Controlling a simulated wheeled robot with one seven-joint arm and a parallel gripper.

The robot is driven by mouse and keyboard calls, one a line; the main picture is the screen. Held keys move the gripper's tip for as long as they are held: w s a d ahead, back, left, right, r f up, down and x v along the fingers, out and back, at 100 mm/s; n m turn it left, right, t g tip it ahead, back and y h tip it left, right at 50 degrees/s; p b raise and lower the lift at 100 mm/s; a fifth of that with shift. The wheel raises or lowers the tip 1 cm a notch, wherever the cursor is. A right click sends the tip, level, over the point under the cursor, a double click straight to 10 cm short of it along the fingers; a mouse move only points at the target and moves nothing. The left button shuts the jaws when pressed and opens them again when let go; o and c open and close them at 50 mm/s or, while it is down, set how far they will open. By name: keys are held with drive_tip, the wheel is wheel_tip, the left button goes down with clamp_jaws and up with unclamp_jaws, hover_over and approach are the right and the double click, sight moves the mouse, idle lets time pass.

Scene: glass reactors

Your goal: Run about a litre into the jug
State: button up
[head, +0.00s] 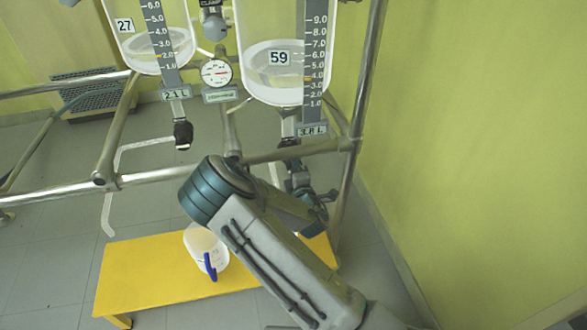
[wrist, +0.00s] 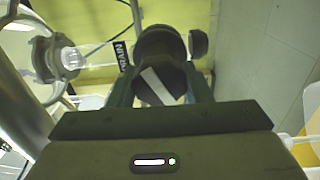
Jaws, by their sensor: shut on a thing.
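The jug (head: 196,243), clear with a blue handle, stands on a low yellow bench (head: 140,270). Its level is too small to read. Vessel 59 (head: 262,93) is glass with liquid inside and a 3.8 L label (head: 312,130) by its scale. My gripper (wrist: 160,88) is shut on a dark round knob (wrist: 158,50) with a white stripe, beside a DRAIN label (wrist: 121,55). In the head view my arm reaches the fittings under vessel 59 and hides much of the drain and its outlet. I cannot tell whether liquid flows.
Vessel 27 (head: 150,60), labelled 2.1 L, hangs to the left with a black valve and a pale bent tube (head: 117,160) below. A round gauge (head: 216,72) sits between the vessels. Metal frame rails (head: 60,193) cross the area. A green-yellow wall (head: 470,150) is close on the right.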

drive_tip(key=shift+m+b, duration=0.9)
drive_tip(key=shift+m, duration=1.3)
drive_tip(key=o, duration=1)
drive_tip(key=v, duration=1.4)
drive_tip(key=shift+w, duration=0.1)
